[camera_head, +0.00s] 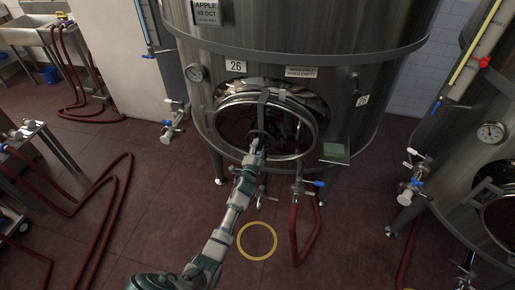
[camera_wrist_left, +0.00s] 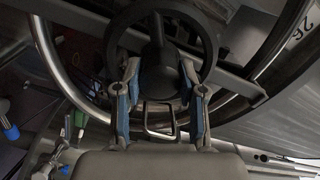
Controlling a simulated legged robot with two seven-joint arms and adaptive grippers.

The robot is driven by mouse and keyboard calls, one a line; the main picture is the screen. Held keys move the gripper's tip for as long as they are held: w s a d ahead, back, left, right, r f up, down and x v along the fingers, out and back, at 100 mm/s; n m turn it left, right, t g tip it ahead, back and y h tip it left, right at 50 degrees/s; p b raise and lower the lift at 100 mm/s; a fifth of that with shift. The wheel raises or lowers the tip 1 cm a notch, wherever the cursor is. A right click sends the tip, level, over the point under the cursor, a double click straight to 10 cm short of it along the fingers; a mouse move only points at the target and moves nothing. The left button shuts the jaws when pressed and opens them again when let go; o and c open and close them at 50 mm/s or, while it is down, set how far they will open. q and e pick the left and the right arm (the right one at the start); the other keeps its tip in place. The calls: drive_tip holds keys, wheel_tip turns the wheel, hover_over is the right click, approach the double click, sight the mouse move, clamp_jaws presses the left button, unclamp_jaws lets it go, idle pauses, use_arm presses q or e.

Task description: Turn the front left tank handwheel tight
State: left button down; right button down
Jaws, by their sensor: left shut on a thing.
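The handwheel (camera_wrist_left: 158,62) is a dark ring with a central hub and spokes, seen close up in the left wrist view. It sits in front of the round manway (camera_head: 268,97) low on the steel tank (camera_head: 300,40) marked 26. My left gripper (camera_head: 257,142) reaches up to it from below. In the left wrist view its two fingers (camera_wrist_left: 163,78) lie either side of the hub at the wheel's lower part, shut on the wheel. In the head view the gripper and dark opening partly hide the wheel. My right gripper is not in view.
Valves with red hoses (camera_head: 293,232) hang below the tank front. A green box (camera_head: 335,152) is at the manway's right. A second tank (camera_head: 480,110) stands at the right. A metal table (camera_head: 35,150) and hoses are at the left. A yellow ring (camera_head: 256,241) shows on the floor.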

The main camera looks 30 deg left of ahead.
use_arm(q)
drive_tip(key=shift+r, duration=0.1)
idle(0.5)
drive_tip(key=c, duration=0.9)
unclamp_jaws()
drive_tip(key=shift+w, duration=0.1)
drive_tip(key=shift+o, duration=1.1)
drive_tip(key=shift+w+f, duration=0.15)
drive_tip(key=shift+f, duration=0.05)
drive_tip(key=v, duration=1.2)
drive_tip(key=shift+d+f, duration=0.1)
drive_tip(key=shift+f, duration=0.05)
